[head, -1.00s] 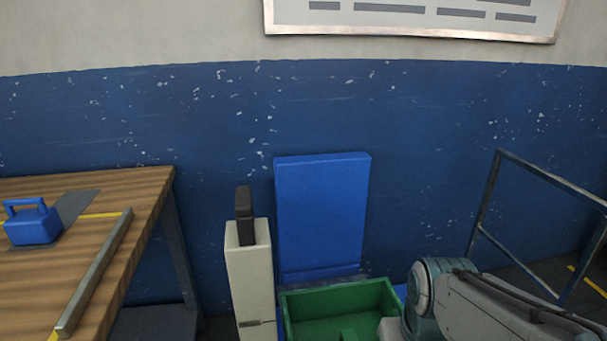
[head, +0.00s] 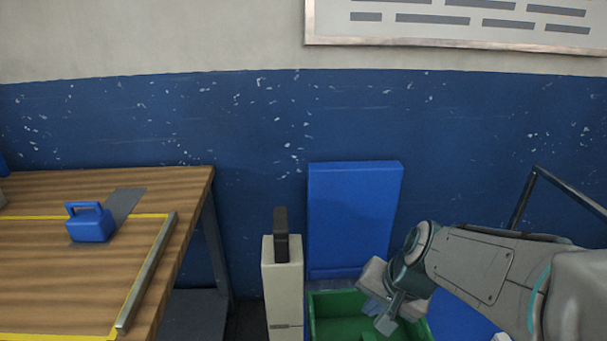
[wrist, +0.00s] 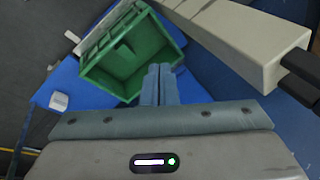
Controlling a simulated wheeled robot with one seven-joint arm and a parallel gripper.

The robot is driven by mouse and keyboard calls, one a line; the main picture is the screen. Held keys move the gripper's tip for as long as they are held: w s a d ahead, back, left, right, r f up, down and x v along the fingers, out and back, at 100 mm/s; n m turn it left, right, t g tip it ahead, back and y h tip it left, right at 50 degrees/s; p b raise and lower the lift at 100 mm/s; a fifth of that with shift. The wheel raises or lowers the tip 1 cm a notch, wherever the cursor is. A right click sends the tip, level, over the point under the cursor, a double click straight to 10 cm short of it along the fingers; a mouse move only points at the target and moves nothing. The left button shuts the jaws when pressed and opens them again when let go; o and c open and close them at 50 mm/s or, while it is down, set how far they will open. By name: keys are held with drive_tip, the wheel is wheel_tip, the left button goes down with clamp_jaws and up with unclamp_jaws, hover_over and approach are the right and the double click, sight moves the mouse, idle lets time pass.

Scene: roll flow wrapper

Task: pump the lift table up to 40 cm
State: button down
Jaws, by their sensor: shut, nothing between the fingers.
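The lift table seems to be the blue platform (head: 452,315) low at the right; it also shows in the wrist view (wrist: 70,84). An upright blue panel (head: 354,215) stands behind it. A green open bin (head: 318,312) sits on the platform; it also shows in the wrist view (wrist: 112,80). A beige post (head: 283,285) with a black upper part (head: 281,235) stands left of the bin. My gripper (head: 383,322) is over the bin in the head view. In the wrist view its fingers (wrist: 160,68) are together and empty, apart from the post.
A wooden bench (head: 80,270) with a yellow-marked area, a metal bar (head: 147,272) and a blue handled block (head: 90,222) is at the left. A dark metal rail (head: 570,195) stands at the right. A small white block (wrist: 58,101) shows near the platform's edge.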

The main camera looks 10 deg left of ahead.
drive_tip(key=w+a+r+m+t+y+p, duration=0.1)
drive_tip(key=w+a+r+m+y+p, duration=0.2)
drive_tip(key=a+r+p, duration=0.35)
drive_tip(key=w+a+r+m+p, duration=0.3)
drive_tip(key=w+a+r+p, duration=0.15)
drive_tip(key=r, duration=0.35)
wheel_tip(320, 180, up, 7)
drive_tip(key=m+t+y+p, duration=0.1)
drive_tip(key=m+p, duration=0.5)
drive_tip(key=p, duration=0.4)
hover_over(274, 213)
drive_tip(key=s+d, duration=0.2)
drive_tip(key=d, duration=0.1)
drive_tip(key=shift+a, duration=0.15)
wheel_tip(274, 213, down, 9)
drive_tip(key=b, duration=0.8)
drive_tip(key=shift+r+b, duration=0.1)
drive_tip(key=shift+b, duration=0.25)
drive_tip(key=shift+f+b, duration=0.4)
drive_tip(key=shift+b, duration=0.05)
